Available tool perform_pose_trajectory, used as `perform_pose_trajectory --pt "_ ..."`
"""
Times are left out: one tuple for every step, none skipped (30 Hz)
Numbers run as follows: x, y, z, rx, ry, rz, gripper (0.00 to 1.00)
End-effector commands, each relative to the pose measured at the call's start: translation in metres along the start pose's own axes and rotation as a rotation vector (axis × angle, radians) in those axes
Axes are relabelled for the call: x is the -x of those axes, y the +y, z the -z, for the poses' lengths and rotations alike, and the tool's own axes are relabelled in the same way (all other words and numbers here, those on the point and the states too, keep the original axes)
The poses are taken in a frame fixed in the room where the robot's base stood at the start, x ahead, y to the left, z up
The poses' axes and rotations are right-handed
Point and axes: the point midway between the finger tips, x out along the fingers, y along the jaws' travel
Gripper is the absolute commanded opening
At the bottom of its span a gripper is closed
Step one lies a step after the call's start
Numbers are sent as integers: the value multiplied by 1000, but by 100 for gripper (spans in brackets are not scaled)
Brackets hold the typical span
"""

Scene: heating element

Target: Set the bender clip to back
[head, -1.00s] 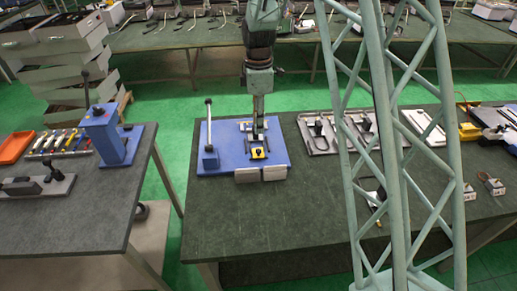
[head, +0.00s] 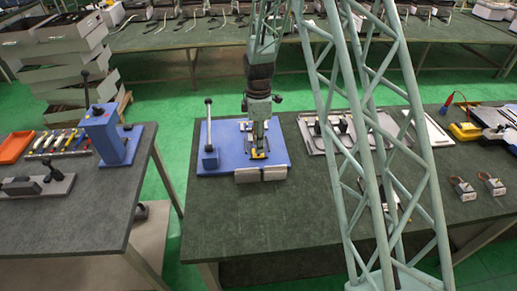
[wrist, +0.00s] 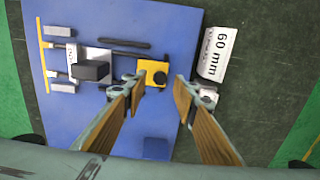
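The bender is a blue plate (head: 222,166) on the dark table. In the head view the clip (head: 258,155) is mostly hidden by my gripper (head: 259,149). In the wrist view my gripper (wrist: 160,86) is open, with two brown-padded fingers. The left fingertip is at the clip's lower left edge; I cannot tell whether it touches. The right fingertip is apart, right of the clip. Nothing is held between them.
An upright lever (head: 209,130) stands at the plate's left. A white tray with fixtures (head: 318,143) is to the right. The table's front area (head: 245,220) is clear. My lattice column hides part of the right side.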

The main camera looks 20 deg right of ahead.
Motion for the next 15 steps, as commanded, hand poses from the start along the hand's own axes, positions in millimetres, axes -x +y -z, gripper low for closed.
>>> perform_pose_trajectory --pt "-6 0 0 0 0 1 27" --pt "-8 0 0 0 0 2 27" --pt "-12 0 0 0 0 2 27" --pt "-15 0 0 0 0 2 27" --pt "-17 0 0 0 0 2 27" --pt "-20 0 0 0 0 1 27" --pt "-21 0 0 0 0 1 27" --pt "-23 0 0 0 0 0 27" --pt "-24 0 0 0 0 0 27" --pt "-26 0 0 0 0 0 27" --pt "-26 0 0 0 0 0 27" --pt "-27 0 0 0 0 0 27" --pt "-28 0 0 0 0 0 27" --pt "-28 0 0 0 0 0 27" --pt "-29 0 0 0 0 0 27"
